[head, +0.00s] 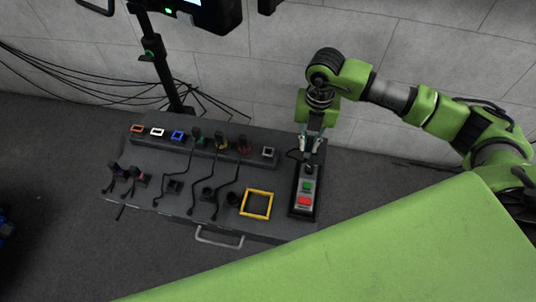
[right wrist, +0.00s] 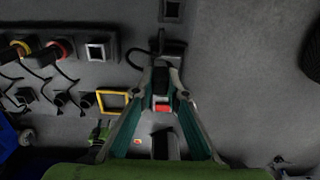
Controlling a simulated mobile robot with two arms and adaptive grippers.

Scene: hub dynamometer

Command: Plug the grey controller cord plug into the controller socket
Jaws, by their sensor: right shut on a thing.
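My right gripper (head: 311,150) is above the top end of the controller (head: 305,190), a dark upright-lying box with a green and a red button. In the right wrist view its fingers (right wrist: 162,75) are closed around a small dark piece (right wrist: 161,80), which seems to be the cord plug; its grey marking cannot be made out. A thin dark cord (right wrist: 135,57) loops beside the controller's top end. The grey-framed socket (head: 268,151) is empty, to the left of the gripper; it also shows in the right wrist view (right wrist: 97,52). My left gripper is not in view.
A dark panel (head: 140,195) holds a row of colour-framed sockets, several with plugs and cords in them. An empty yellow square frame (head: 257,204) lies left of the controller. A handle (head: 219,238) is at the panel's front edge. A wall stands behind.

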